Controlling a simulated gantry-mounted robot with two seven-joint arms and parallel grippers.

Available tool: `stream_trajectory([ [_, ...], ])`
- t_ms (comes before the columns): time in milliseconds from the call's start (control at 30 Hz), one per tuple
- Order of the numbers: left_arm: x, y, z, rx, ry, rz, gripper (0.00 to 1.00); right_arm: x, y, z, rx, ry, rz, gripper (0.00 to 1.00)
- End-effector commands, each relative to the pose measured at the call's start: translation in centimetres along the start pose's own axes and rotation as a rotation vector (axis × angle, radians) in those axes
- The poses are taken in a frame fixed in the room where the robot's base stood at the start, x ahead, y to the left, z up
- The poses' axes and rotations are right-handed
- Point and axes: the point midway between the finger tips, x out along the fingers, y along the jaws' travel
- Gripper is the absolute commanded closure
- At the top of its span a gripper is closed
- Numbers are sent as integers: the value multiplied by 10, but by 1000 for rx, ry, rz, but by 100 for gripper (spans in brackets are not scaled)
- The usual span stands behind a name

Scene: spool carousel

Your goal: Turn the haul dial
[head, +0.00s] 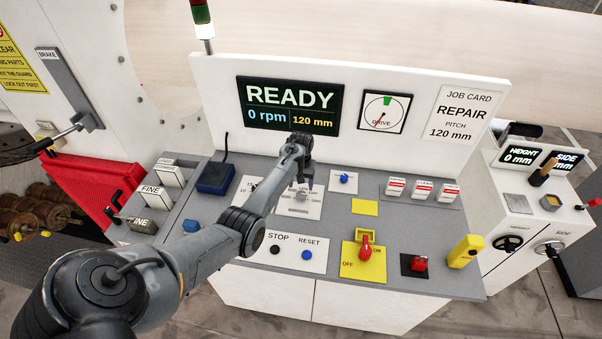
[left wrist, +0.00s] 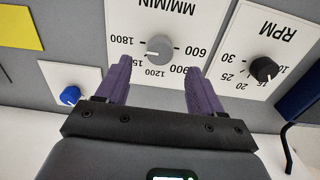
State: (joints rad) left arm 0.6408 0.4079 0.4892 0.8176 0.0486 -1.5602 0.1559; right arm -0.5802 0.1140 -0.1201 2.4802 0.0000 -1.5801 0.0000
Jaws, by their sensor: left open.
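The haul dial is likely the grey knob (left wrist: 159,48) on the white MM/MIN plate, with marks from 600 to 1800. In the head view the plate (head: 310,210) is partly hidden behind my arm. My left gripper (head: 306,178) is over this plate. In the left wrist view its two purple fingers (left wrist: 159,68) are spread apart, with the knob just beyond and between the tips. They do not visibly touch it. My right gripper is not in view.
A black RPM knob (left wrist: 264,69) and a small blue knob (left wrist: 70,95) flank the dial. The screen (head: 290,105) reads READY, 0 rpm, 120 mm. The job card (head: 460,115) reads REPAIR, pitch 120 mm. A red switch (head: 366,246) on yellow is nearer the front.

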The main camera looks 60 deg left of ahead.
Motion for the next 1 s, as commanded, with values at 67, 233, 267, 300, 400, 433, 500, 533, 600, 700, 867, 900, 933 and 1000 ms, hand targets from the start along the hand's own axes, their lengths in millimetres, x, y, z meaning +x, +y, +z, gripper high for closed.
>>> stream_trajectory([
  [67, -14, 0, -1, 0, 3, 1, 33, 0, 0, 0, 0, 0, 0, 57],
  [233, -37, 0, 0, 1, 1, 0, 33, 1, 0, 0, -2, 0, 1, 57],
  [267, -40, 0, 0, 1, 1, 0, 33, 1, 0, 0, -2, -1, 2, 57],
  [300, -44, 0, 0, 1, 1, 0, 33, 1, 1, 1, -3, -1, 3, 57],
  [400, -50, 0, 0, 1, 0, 0, 33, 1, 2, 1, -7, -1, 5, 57],
  [433, -52, 0, 0, 1, 0, 0, 33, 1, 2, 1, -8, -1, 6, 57],
  [500, -53, 0, 0, 1, 0, 0, 33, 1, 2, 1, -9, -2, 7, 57],
  [533, -54, 0, 0, 1, 0, 0, 33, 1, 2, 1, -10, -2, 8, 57],
  [600, -54, 0, 0, 1, -1, 0, 33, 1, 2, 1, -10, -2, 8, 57],
  [700, -54, 0, 0, 1, -1, 0, 33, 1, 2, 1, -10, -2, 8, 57],
  [867, -54, 0, 0, 1, -1, 0, 33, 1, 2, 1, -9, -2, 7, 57],
  [900, -54, 0, 0, 1, 0, 0, 33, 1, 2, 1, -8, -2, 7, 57],
  [933, -54, 0, 0, 2, 0, -1, 33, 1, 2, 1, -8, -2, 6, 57],
  [1000, -53, 0, 2, 9, 5, -8, 33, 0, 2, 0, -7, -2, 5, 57],
])
